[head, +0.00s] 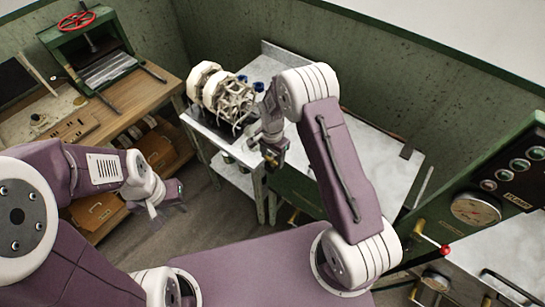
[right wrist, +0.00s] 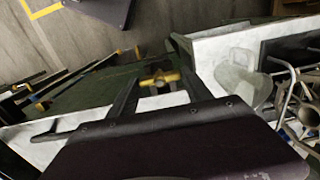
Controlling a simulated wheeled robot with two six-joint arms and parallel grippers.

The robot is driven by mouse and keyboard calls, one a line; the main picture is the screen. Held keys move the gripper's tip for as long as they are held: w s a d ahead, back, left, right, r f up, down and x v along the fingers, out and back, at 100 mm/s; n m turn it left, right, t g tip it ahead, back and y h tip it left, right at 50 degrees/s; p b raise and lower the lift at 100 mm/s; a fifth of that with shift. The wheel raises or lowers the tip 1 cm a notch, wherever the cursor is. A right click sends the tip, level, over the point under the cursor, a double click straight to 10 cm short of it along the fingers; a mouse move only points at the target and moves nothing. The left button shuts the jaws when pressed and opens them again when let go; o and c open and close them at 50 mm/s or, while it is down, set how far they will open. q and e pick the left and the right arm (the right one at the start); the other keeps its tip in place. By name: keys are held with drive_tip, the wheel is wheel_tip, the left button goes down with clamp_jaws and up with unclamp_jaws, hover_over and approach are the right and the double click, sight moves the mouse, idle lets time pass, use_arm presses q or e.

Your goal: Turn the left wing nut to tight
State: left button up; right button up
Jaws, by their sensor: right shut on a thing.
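A brass-yellow wing nut (right wrist: 160,79) shows in the right wrist view, between the two dark fingers of my right gripper (right wrist: 155,72). The gripper is shut on it, with one finger on either side. In the head view my right gripper (head: 271,157) points down at the front of the metal-topped bench, and its fingers hide most of what they hold. Another small brass fitting (head: 293,217) shows lower on the green bench front. My left gripper (head: 165,200) hangs over the floor at the left, apart from everything; its finger gap is unclear.
A white-ended reel machine (head: 207,88) stands on the bench top behind my right gripper. A wooden table (head: 130,100) with a green press is at the back left. A green gauge panel (head: 475,208) with a red-knobbed lever (head: 444,250) is at the right. The floor between is clear.

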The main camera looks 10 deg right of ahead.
sight(272, 159)
drive_tip(key=o, duration=1.4)
drive_tip(key=shift+c, duration=0.2)
drive_tip(key=shift+s+a+r, duration=0.1)
drive_tip(key=shift+a, duration=0.05)
wheel_tip(272, 159, up, 8)
drive_tip(key=shift+b, duration=1.15)
drive_tip(key=shift+r, duration=0.55)
